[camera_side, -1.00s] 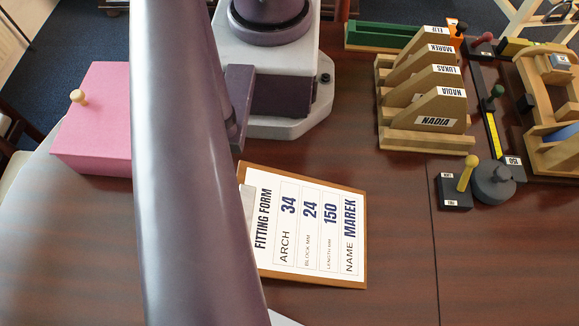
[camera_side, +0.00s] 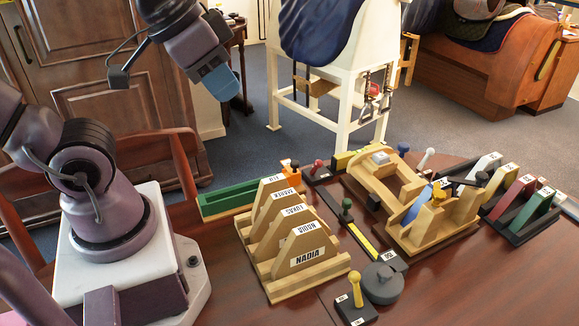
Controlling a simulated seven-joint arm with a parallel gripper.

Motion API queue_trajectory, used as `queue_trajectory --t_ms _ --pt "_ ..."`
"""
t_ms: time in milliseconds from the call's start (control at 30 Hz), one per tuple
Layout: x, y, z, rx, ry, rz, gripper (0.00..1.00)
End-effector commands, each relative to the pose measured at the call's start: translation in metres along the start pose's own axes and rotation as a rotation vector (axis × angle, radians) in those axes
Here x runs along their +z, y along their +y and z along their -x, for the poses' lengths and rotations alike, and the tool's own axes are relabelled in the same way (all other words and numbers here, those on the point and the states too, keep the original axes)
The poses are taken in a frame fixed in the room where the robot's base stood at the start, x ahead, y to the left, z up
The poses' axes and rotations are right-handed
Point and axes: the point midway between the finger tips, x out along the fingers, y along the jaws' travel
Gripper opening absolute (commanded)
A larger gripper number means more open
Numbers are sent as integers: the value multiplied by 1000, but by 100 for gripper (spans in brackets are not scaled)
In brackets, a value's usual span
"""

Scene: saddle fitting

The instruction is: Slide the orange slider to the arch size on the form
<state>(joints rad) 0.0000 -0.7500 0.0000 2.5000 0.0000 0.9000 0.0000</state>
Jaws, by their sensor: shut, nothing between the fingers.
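The orange slider (camera_side: 288,166) is a small piece at the far end of the row of wooden arch templates, close to the green rail's right end. The templates partly hide it, and I cannot read any scale there. The green rail (camera_side: 225,200) lies behind the templates. My gripper (camera_side: 222,84) is high at the upper left, well above and away from the slider. Its blue-grey fingertips look closed and empty. The fitting form is outside the view now; in the earlier frame it reads arch 34, block 24, length 150, name Marek.
Wooden arch templates (camera_side: 300,262) with name labels stand in a rack. Right of them are a black bar with a yellow scale (camera_side: 358,238), a grey round weight (camera_side: 383,283), a wooden fixture (camera_side: 440,226) and a rack of coloured blocks (camera_side: 522,200). A saddle stand (camera_side: 345,100) is behind.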

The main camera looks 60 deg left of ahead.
Motion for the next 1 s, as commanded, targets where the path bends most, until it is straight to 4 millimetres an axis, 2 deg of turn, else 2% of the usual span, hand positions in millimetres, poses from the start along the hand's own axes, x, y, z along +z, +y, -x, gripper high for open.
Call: queue_trajectory --t_ms 200,300,400,433,667,867,1000 --pt "0 0 0 0 0 0 0" --pt "0 -2 -1 -6 -4 11 23" --pt "3 -10 -13 -23 -64 42 46" --pt "2 -12 -17 -30 -88 54 50" --pt "-23 -47 -64 -80 -294 99 50" --pt "-46 -87 -120 -45 -440 -18 50" --pt "-56 -117 -165 23 -508 -151 50"
